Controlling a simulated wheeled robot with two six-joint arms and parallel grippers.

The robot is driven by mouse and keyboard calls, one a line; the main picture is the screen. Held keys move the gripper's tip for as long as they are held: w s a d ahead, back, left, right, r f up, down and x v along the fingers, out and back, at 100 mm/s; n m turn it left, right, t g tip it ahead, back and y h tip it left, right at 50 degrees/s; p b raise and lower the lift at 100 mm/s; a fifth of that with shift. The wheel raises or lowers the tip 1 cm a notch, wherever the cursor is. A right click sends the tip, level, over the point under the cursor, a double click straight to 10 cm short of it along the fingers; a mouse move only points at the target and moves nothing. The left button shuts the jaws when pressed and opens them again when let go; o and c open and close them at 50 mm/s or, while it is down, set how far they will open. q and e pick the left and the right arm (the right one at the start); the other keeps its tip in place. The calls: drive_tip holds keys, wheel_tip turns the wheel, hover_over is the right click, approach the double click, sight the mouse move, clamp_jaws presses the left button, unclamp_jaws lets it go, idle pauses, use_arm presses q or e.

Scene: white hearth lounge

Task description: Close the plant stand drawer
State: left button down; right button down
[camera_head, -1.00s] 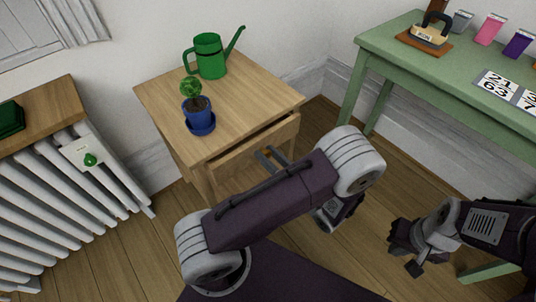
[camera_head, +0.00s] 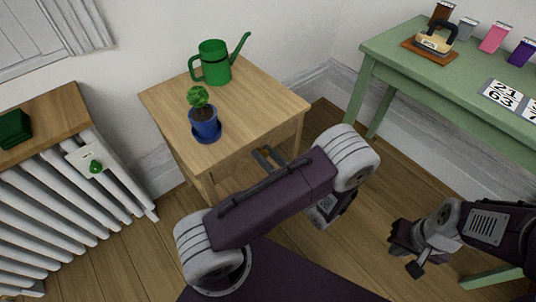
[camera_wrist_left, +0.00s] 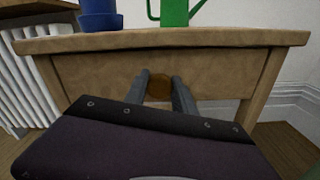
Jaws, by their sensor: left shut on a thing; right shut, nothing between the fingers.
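The plant stand (camera_head: 262,112) is a light wooden table in the head view. Its drawer front (camera_wrist_left: 105,78) sits under the top, and I see no gap above it in either view. A round brown knob (camera_wrist_left: 159,89) is on the drawer front. My left gripper (camera_head: 264,156) is shut on the knob, with one finger on each side in the left wrist view (camera_wrist_left: 162,82). My left arm hides part of the stand's front. My right gripper (camera_head: 406,262) is shut and empty, low on the right, away from the stand.
A green watering can (camera_head: 215,63) and a small plant in a blue pot (camera_head: 205,122) stand on top. A white radiator (camera_head: 70,215) is at left. A green table (camera_head: 425,75) with an iron (camera_head: 435,40) and cards is at right.

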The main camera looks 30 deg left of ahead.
use_arm(q)
drive_tip(key=shift+a, duration=0.1)
drive_tip(key=c, duration=1)
unclamp_jaws()
drive_tip(key=shift+c, duration=0.2)
drive_tip(key=shift+r, duration=0.1)
drive_tip(key=shift+s+d+r, duration=0.1)
drive_tip(key=shift+s+d, duration=0.05)
drive_tip(key=shift+d, duration=0.2)
drive_tip(key=p+v, duration=0.3)
drive_tip(key=v, duration=0.5)
drive_tip(key=shift+d+f, duration=0.25)
